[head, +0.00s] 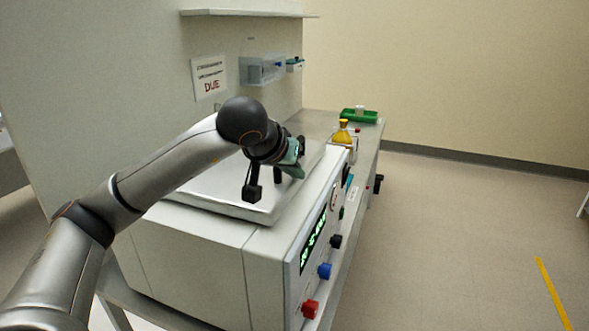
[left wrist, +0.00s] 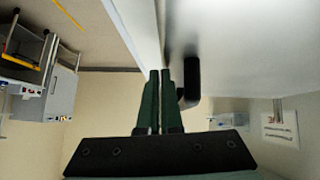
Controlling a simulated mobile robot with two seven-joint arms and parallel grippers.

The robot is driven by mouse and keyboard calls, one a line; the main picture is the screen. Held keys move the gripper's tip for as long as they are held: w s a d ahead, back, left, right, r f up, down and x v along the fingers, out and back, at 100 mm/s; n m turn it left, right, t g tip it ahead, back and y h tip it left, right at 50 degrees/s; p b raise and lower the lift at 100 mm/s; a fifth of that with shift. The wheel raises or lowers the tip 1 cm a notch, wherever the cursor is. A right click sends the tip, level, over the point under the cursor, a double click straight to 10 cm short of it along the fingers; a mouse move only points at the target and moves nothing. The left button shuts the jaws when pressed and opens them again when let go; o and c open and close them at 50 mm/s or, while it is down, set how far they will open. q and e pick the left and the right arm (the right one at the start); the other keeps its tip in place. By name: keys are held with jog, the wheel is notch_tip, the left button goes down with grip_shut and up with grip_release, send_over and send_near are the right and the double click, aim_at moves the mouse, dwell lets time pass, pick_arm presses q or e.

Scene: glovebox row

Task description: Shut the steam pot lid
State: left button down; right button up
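The steam pot is a large white box with a display and knobs on its front panel (head: 318,240). Its pale metal lid (head: 225,196) lies flat or nearly flat over the top; I cannot tell whether a small gap remains. My left gripper (head: 297,160) is over the lid, near its front edge. In the left wrist view the left gripper's dark green fingers (left wrist: 160,75) are together with nothing visible between them. A black handle (left wrist: 191,85) on the lid's smooth surface (left wrist: 250,45) is just beside the fingers, not between them. My right gripper is out of view.
Red (head: 310,309), blue (head: 324,271) and black (head: 336,241) knobs stick out of the front panel. A yellow flask (head: 342,134) and a green tray (head: 359,116) stand farther along the bench. A shelf (head: 245,13) overhangs behind. The floor at right is clear.

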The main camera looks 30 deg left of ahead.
pick_arm(q)
notch_tip(320, 180, up, 4)
jog(key=p, duration=0.3)
jog(key=shift+s+r, duration=0.1)
jog(key=shift+r, duration=0.15)
jog(key=v, duration=0.9)
jog(key=shift+s+d+r, duration=0.15)
jog(key=shift+d+r, duration=0.05)
jog(key=shift+d, duration=0.25)
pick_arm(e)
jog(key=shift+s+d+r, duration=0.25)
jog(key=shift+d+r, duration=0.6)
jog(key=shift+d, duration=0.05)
